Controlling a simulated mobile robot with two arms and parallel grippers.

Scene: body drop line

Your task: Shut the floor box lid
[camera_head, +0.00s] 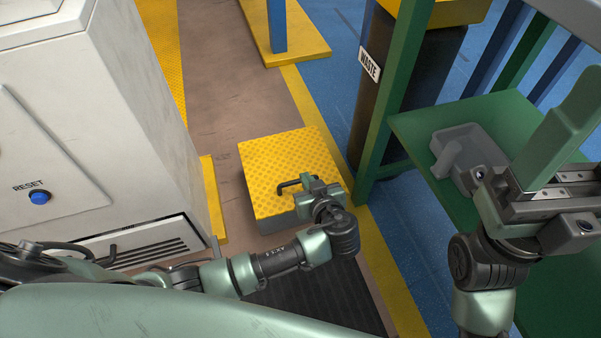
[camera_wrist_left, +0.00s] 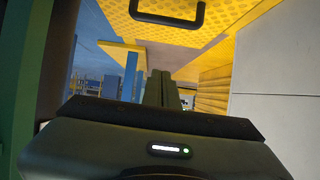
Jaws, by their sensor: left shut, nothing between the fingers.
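The floor box (camera_head: 272,223) stands on the brown floor, with its grey side showing along the front edge. Its yellow tread-plate lid (camera_head: 275,155) looks flat on top, with no gap that I can make out. A black bar handle (camera_head: 288,184) is on the lid; it also shows at the top of the left wrist view (camera_wrist_left: 165,18). My left gripper (camera_head: 308,183) is over the lid's front part, close beside the handle. Its fingers (camera_wrist_left: 165,88) are together and empty. My right gripper (camera_head: 490,180) is at the right, by a green shelf; its finger gap is unclear.
A grey scoop-like tray (camera_head: 455,150) is at the green shelf (camera_head: 410,125). A white cabinet (camera_head: 90,130) with a blue RESET button (camera_head: 40,197) stands left of the box. A dark WASTE bin (camera_head: 405,90) stands behind a green post. A dark ribbed mat (camera_head: 325,300) lies in front.

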